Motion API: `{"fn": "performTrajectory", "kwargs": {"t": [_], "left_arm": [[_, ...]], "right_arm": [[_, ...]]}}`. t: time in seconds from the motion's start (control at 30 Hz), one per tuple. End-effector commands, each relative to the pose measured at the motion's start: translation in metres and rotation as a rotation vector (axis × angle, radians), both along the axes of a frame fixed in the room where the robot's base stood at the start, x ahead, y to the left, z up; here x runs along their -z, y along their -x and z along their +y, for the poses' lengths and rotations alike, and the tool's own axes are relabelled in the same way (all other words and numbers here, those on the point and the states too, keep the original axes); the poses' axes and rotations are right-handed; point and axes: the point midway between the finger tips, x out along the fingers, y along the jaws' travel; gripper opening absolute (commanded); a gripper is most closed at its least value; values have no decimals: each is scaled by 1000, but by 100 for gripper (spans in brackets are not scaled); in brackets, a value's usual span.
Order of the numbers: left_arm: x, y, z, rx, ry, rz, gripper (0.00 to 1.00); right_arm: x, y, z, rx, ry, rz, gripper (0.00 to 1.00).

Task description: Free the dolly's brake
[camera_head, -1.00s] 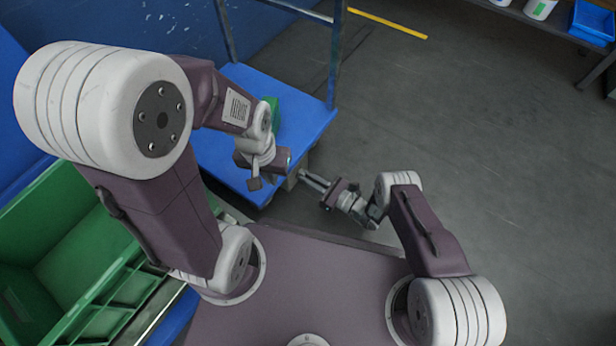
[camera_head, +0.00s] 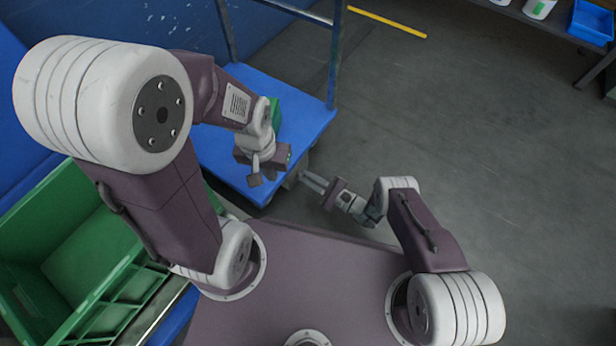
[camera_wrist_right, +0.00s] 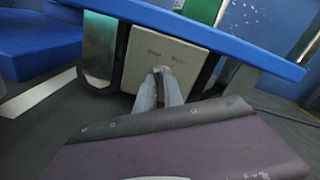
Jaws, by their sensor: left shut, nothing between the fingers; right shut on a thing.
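The dolly (camera_head: 225,150) is a blue flat deck with upright posts, beyond my body in the head view. Under its near edge is a pale box with small dark lettering, which shows clearly in the right wrist view (camera_wrist_right: 185,62). My right gripper (camera_head: 304,177) reaches that box from the right. In the wrist view its fingers (camera_wrist_right: 160,72) meet at the box's front face, shut on a small part, likely the brake's, that they mostly hide. My left gripper (camera_head: 254,180) hangs over the deck's near edge, shut and empty.
A green item (camera_head: 274,113) stands on the deck, partly behind my left wrist. Green bins (camera_head: 70,245) are at the left. A blue wall rises behind the dolly. The grey floor (camera_head: 460,140) at the right is open, up to a shelf with a blue tray (camera_head: 592,22).

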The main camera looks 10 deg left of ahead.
Motion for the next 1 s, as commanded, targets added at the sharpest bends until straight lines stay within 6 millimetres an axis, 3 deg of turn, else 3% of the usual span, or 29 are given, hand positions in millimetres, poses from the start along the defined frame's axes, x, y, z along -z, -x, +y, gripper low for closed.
{"fn": "performTrajectory", "kwargs": {"t": [0.43, 0.47, 0.5, 0.53, 0.83, 1.0], "left_arm": [[0, 0, 0, 0, 0, 0, 0], [0, 0, 0, 0, 0, 0, 0], [0, 0, 0, 0, 0, 0, 0], [0, 0, 0, 0, 0, 0, 0], [-2, 0, 0, 0, 0, 0, 0], [-22, 0, 0, 0, 0, 0, 0]], "right_arm": [[1, 0, 0, 1, 3, -6, 0], [1, 0, 0, 1, 3, -6, 20], [1, 0, 0, 1, 3, -6, 31], [0, 0, 0, 1, 3, -5, 34], [-1, 0, -2, 1, 2, -6, 34], [-5, 10, -30, 7, 4, -2, 34]]}}
